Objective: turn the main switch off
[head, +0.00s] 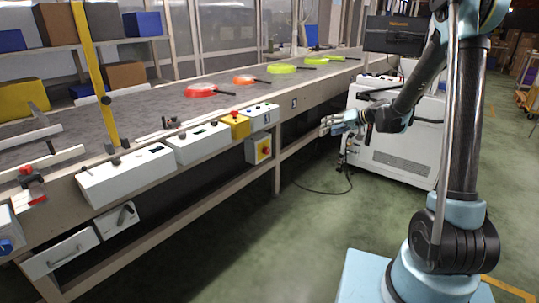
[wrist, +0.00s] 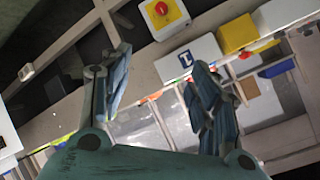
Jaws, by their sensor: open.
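A white box with a yellow plate and a red knob, which looks like the main switch (head: 264,150), hangs below the conveyor's front rail in the head view. It also shows at the top of the wrist view, where the main switch (wrist: 162,12) lies beyond my fingertips; how the knob is turned is too small to tell. My gripper (head: 328,125) is to the right of the switch, apart from it. In the wrist view my gripper (wrist: 160,62) is open, with nothing between its fingers.
A yellow box with a red button (head: 235,126) sits on the rail above the switch. White control boxes (head: 203,143) line the rail. Several pans, one a red pan (head: 201,90), lie on the belt. A white cabinet (head: 398,155) stands behind my arm. The green floor in front is clear.

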